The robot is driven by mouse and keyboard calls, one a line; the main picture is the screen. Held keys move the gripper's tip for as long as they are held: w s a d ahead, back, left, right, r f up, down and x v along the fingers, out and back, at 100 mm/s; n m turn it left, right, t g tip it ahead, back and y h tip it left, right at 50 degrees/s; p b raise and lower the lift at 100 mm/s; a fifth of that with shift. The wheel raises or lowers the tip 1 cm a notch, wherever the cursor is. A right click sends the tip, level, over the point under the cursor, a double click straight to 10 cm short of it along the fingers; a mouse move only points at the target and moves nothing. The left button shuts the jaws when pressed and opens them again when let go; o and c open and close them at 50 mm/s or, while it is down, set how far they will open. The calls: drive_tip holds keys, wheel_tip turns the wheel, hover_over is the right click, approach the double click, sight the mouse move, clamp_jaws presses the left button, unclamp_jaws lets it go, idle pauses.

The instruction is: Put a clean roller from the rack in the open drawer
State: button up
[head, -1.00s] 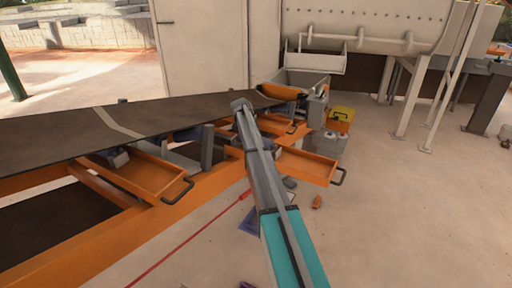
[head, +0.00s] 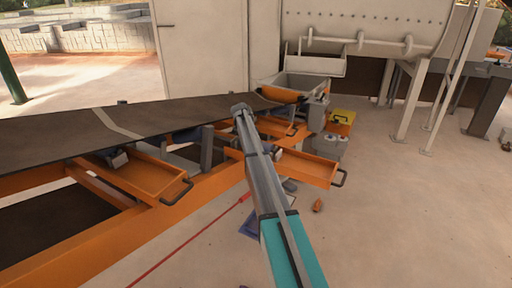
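Several orange drawers stand open along the conveyor frame. One is at the left (head: 150,178), a nearer-right one (head: 310,168) sticks out to the right, and a smaller one (head: 274,127) is behind. Each has a dark handle, and the visible insides look empty. Blue-grey rollers show partly under the belt, one at the left (head: 117,158). I cannot make out a rack or tell a clean roller. My arm reaches up from the bottom across the frame. My gripper cannot be made out at its far end, and the arm hides part of the drawers.
The dark conveyor belt (head: 60,132) fills the left. A grey bin (head: 327,145) and a yellow box (head: 342,118) stand beyond the right drawer. A small orange object (head: 318,206) and a blue-purple item (head: 252,226) lie on the floor. Floor at the right is mostly clear.

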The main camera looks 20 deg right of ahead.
drive_tip(key=shift+f, duration=0.15)
drive_tip(key=o, duration=1.1)
drive_tip(key=shift+r, duration=0.2)
drive_tip(key=shift+r+p, duration=0.6)
drive_tip(key=shift+p, duration=0.1)
drive_tip(key=p+v, duration=1)
drive_tip(key=v, duration=0.1)
drive_tip(key=shift+w+a+r+p, duration=0.1)
drive_tip(key=shift+a+r+p, duration=0.05)
drive_tip(key=shift+r+p, duration=0.2)
